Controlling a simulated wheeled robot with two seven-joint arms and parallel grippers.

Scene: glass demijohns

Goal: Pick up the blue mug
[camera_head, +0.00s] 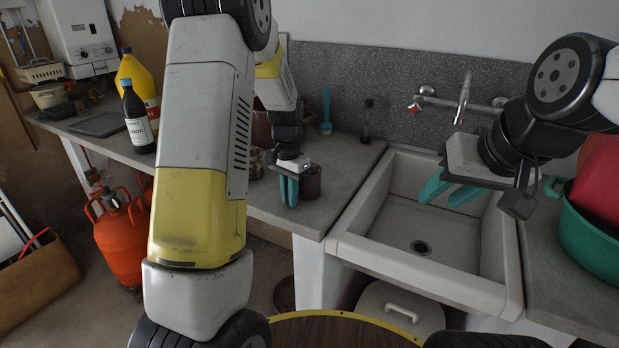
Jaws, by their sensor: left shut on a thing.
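A small dark mug (313,184) stands at the front edge of the counter, left of the sink. Its colour reads as dark brownish purple, so I cannot tell that it is blue. My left gripper (289,192) points down at the mug's left side. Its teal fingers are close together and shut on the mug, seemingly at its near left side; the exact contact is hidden. My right gripper (449,192) hangs above the sink with its teal fingers apart and nothing between them.
The white sink (385,256) lies right of the mug, under a wall tap (461,100). A dark bottle (137,118) and a yellow bottle (138,80) stand on the left counter. A green basin (590,235) is at the right. An orange gas cylinder (120,240) stands below.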

